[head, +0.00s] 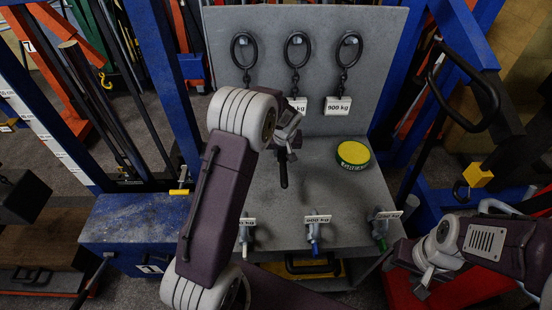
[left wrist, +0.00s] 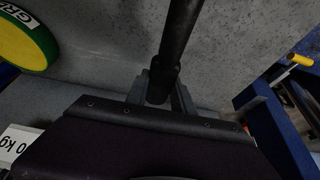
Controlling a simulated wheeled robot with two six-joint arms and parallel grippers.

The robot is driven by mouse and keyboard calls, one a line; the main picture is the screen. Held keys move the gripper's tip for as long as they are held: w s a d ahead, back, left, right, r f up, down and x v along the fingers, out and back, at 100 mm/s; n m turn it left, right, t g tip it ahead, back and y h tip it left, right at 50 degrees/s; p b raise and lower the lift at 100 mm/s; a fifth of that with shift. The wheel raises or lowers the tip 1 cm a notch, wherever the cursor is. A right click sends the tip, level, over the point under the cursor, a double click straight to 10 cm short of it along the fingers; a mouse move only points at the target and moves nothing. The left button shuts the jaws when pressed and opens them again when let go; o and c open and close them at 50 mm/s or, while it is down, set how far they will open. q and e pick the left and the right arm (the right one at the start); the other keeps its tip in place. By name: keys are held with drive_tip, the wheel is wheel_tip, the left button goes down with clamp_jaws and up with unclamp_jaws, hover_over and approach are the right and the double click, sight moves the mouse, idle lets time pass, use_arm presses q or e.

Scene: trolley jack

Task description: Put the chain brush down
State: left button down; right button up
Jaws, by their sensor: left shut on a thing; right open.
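My left gripper (head: 288,132) is above the grey work surface, in front of the upright grey panel. It is shut on a dark, rod-shaped thing, which I take to be the chain brush (head: 283,170). In the left wrist view the brush (left wrist: 179,40) runs up from between the fingers (left wrist: 160,92). Its far end is out of that view, and I cannot tell whether it touches the surface. My right gripper (head: 424,277) is open at the lower right, away from the brush.
The grey work surface (head: 335,190) holds a round yellow-green tin (head: 353,155). Tagged tools (head: 316,235) line the front edge. Blue posts (head: 165,80) flank the bench. The surface's middle is clear.

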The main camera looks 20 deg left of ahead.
use_arm(q)
drive_tip(key=shift+w+a+f, duration=0.1)
drive_tip(key=shift+a+f, duration=0.3)
drive_tip(key=shift+a, duration=0.25)
drive_tip(key=shift+w+a+f, duration=0.1)
drive_tip(key=shift+a+f, duration=0.25)
drive_tip(key=shift+a, duration=0.25)
wheel_tip(320, 180, down, 4)
drive_tip(key=shift+s+r, duration=0.15)
drive_tip(key=shift+r, duration=0.1)
drive_tip(key=shift+f, duration=0.3)
drive_tip(key=shift+f, duration=0.1)
drive_tip(key=c, duration=1.1)
unclamp_jaws()
